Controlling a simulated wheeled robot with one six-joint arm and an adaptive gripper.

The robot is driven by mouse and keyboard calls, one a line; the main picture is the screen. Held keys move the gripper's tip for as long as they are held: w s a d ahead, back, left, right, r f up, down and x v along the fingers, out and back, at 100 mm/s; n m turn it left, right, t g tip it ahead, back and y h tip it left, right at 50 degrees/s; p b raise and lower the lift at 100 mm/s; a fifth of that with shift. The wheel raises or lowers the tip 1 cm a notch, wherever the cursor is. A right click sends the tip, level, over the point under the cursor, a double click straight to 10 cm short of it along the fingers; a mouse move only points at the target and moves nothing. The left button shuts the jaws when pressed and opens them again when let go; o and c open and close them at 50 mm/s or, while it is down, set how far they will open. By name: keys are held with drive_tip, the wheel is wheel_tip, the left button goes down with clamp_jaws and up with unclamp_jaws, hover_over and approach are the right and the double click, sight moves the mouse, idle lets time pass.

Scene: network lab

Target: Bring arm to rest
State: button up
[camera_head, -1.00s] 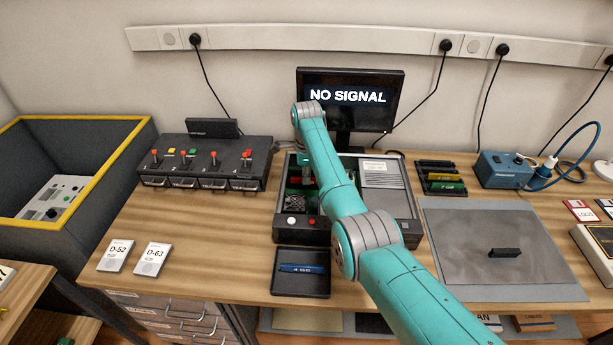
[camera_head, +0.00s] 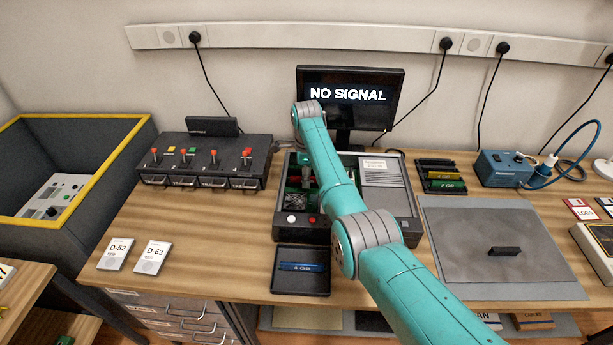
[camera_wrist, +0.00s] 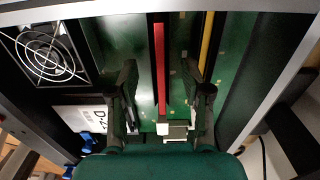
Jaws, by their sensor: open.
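My gripper (camera_wrist: 160,82) shows in the wrist view with its two dark fingers spread apart. It is over the inside of the open computer case (camera_head: 389,206). A red strip (camera_wrist: 160,70), seemingly in a slot of the green board (camera_wrist: 125,30), lies between the fingers in the picture, with a gap on each side. A small white part shows low between the fingers; I cannot tell whether anything touches it. In the head view my teal arm (camera_head: 330,160) reaches across the case and my fingertips cannot be made out.
A monitor (camera_head: 350,112) reading NO SIGNAL stands behind the case. A lever panel (camera_head: 205,160) is on the left. A black tray (camera_head: 301,288) with a blue module is in front. A grey mat (camera_head: 470,240) holding a black block lies right.

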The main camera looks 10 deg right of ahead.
drive_tip(key=shift+r, duration=4.05)
